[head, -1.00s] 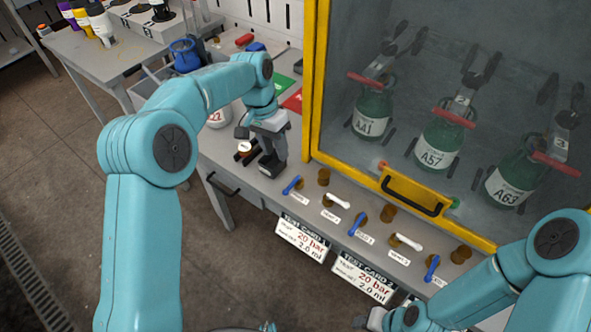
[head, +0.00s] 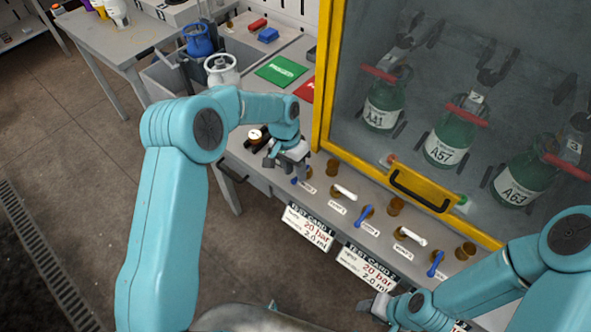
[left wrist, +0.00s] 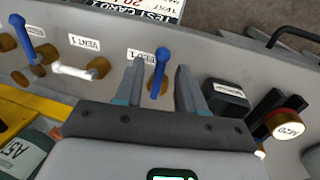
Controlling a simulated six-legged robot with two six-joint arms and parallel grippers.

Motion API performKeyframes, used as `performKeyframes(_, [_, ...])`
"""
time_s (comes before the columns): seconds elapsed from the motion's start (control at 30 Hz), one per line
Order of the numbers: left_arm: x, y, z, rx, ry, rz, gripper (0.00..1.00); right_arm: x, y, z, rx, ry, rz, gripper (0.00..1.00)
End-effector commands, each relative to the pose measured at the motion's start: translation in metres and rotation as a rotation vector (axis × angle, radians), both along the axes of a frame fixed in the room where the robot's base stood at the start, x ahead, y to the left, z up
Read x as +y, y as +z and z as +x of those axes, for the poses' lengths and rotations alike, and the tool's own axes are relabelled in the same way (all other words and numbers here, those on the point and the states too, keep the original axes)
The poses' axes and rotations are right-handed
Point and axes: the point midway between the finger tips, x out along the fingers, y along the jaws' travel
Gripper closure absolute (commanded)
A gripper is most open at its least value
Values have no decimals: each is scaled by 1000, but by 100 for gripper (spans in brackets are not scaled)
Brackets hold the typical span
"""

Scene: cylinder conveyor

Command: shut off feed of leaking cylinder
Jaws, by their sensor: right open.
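Three green cylinders, A41 (head: 384,105), A57 (head: 447,150) and A63 (head: 522,183), stand behind the glass of a yellow-framed cabinet (head: 328,80). No leak can be made out. On the bench front is a row of valves with blue levers, the leftmost (head: 298,181), a middle one (head: 366,214) and a right one (head: 436,264), alternating with white vent levers (head: 345,192). My left gripper (head: 288,172) is at the leftmost blue lever. In the left wrist view that lever (left wrist: 159,68) stands between the open fingers, apart from both. My right gripper (head: 376,306) is open and empty, low at the bench front.
The cabinet's black handle (head: 420,192) juts out behind the levers. Green (head: 280,70) and red mats, a white cylinder (head: 221,70) and a blue cylinder (head: 199,40) are farther back. Test cards (head: 308,226) hang below the valves.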

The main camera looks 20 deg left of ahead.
Motion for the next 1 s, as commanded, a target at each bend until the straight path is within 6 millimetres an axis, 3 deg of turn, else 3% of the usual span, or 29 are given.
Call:
performKeyframes(0.2, [-2, -14, 1, 0, 0, 0, 61, 0, 2, 0, 1, 0, 0, 57])
performKeyframes(0.43, [-2, -14, 1, -1, 0, 0, 61, 0, 2, 0, 0, 0, 0, 57])
performKeyframes(0.5, [-2, -14, 1, -1, 0, 0, 84, 0, 2, 0, 0, 0, 0, 57])
performKeyframes(0.57, [-2, -14, 1, -1, 0, 0, 100, 0, 2, 0, 0, 0, 0, 57])
performKeyframes(1.0, [-5, -15, 1, -4, 50, 0, 100, 0, -5, 0, 0, 0, 0, 57])
